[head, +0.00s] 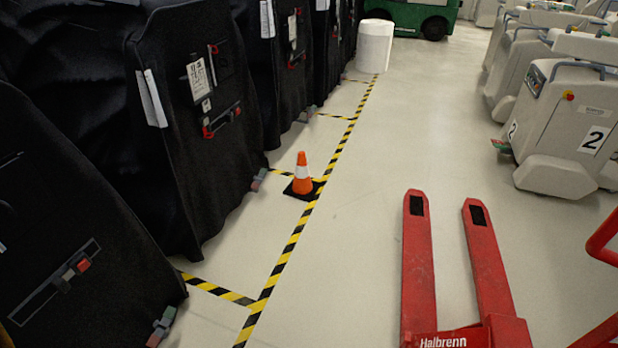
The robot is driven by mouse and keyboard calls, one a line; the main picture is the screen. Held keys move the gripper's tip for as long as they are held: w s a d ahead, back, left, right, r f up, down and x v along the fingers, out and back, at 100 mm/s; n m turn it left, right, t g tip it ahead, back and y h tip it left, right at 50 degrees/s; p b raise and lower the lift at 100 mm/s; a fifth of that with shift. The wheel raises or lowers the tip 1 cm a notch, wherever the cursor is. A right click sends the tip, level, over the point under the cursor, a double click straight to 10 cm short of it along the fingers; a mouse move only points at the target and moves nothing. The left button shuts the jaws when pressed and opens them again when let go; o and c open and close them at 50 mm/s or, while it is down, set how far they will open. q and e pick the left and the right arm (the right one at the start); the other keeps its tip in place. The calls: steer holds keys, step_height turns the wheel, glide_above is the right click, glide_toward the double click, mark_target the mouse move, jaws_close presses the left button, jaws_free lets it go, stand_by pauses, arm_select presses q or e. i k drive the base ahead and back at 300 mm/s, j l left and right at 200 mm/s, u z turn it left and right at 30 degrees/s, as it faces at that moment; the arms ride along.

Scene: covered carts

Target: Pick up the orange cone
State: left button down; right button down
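The orange cone (301,176) stands upright on the floor in the head view, left of centre. It has a white band and a black square base. Its base touches the yellow-and-black floor tape and sits just in front of the row of covered carts. Neither of my grippers shows in this view.
Black covered carts (185,125) line the left side. A red pallet jack (418,265) marked Halbrenn takes up the lower right. A white cylinder (375,46) stands farther back along the tape. Grey machines (568,125) stand at right.

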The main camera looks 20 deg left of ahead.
mark_target(301, 187)
steer(key=i+j+z, duration=0.1)
steer(key=i+j, duration=0.25)
steer(key=i+j+z, duration=0.1)
steer(key=i+j, duration=0.25)
steer(key=i+j+z, duration=0.1)
steer(key=i+j, duration=0.2)
steer(key=i+j+z, duration=0.1)
steer(key=i+j, duration=0.2)
steer(key=j, duration=0.25)
steer(key=i+j+z, duration=0.1)
steer(key=i+j, duration=0.2)
steer(key=j, duration=0.15)
steer(key=i+j+z, duration=0.1)
steer(key=i+j, duration=0.2)
steer(key=j, duration=0.15)
steer(key=i+j, duration=0.15)
steer(key=j, duration=0.2)
steer(key=i+j+z, duration=0.1)
steer(key=j, duration=0.25)
steer(key=i+j, duration=0.2)
steer(key=j, duration=0.15)
steer(key=i+j+z, duration=0.1)
steer(key=j, duration=0.25)
steer(key=i+j, duration=0.2)
steer(key=j, duration=0.2)
steer(key=i+j+z, duration=0.1)
steer(key=j, duration=0.25)
